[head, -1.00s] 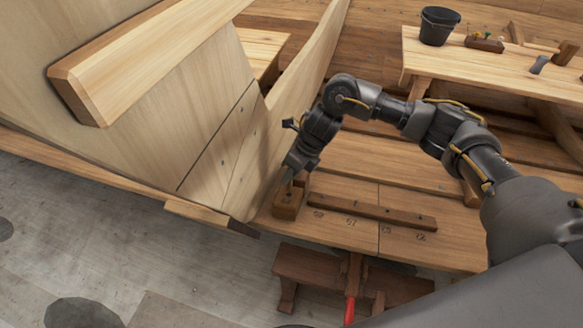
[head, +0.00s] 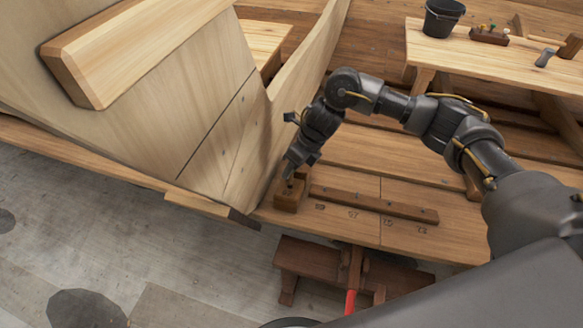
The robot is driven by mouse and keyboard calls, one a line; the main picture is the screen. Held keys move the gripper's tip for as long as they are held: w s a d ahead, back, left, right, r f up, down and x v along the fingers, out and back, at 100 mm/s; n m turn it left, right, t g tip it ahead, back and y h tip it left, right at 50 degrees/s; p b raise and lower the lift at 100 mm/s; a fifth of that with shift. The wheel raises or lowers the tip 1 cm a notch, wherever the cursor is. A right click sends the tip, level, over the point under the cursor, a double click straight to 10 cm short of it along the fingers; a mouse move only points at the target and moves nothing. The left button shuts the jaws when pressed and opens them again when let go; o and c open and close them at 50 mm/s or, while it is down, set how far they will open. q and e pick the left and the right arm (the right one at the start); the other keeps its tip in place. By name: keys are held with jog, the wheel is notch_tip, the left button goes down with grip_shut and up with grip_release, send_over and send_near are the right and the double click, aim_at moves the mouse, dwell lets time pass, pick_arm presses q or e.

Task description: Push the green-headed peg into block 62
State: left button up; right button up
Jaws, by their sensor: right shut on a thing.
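My right gripper (head: 289,177) is shut just above a small brown wooden block (head: 288,200) at the left end of the plank bench. What it holds is mostly hidden between the fingers. A thin piece shows under the fingertips at the block's top, but I cannot see a green head there. I cannot tell how deep it sits in the block. No number is readable on this block. My left gripper is not in view.
A long dark strip (head: 372,203) with several small holes lies right of the block, with marks burned below it. The pale hull planking (head: 225,150) rises close on the left. A bucket (head: 442,18), peg rack (head: 489,37) and mallet (head: 570,46) stand on the back bench (head: 480,58).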

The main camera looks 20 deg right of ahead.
jog(key=shift+f, duration=0.1)
jog(key=shift+f+b, duration=0.3)
jog(key=shift+b, duration=0.15)
jog(key=shift+s+a+f+b, duration=0.1)
jog(key=shift+s+f+b, duration=0.1)
jog(key=shift+f+b, duration=0.2)
jog(key=shift+s+a+f+b, duration=0.15)
jog(key=shift+f+b, duration=0.1)
jog(key=shift+f, duration=0.2)
dwell(0.4)
jog(key=shift+d, duration=0.1)
jog(key=o, duration=1)
jog(key=shift+r, duration=0.1)
jog(key=shift+w+d+r+p, duration=0.2)
jog(key=shift+w+r+p, duration=0.25)
jog(key=shift+r, duration=0.8)
jog(key=shift+w+d+r+p, duration=0.25)
jog(key=shift+r+p, duration=0.45)
jog(key=shift+r, duration=0.55)
jog(key=shift+w+d+r+p, duration=0.15)
jog(key=shift+w+r+p, duration=0.3)
jog(key=shift+r, duration=0.8)
jog(key=shift+s, duration=0.1)
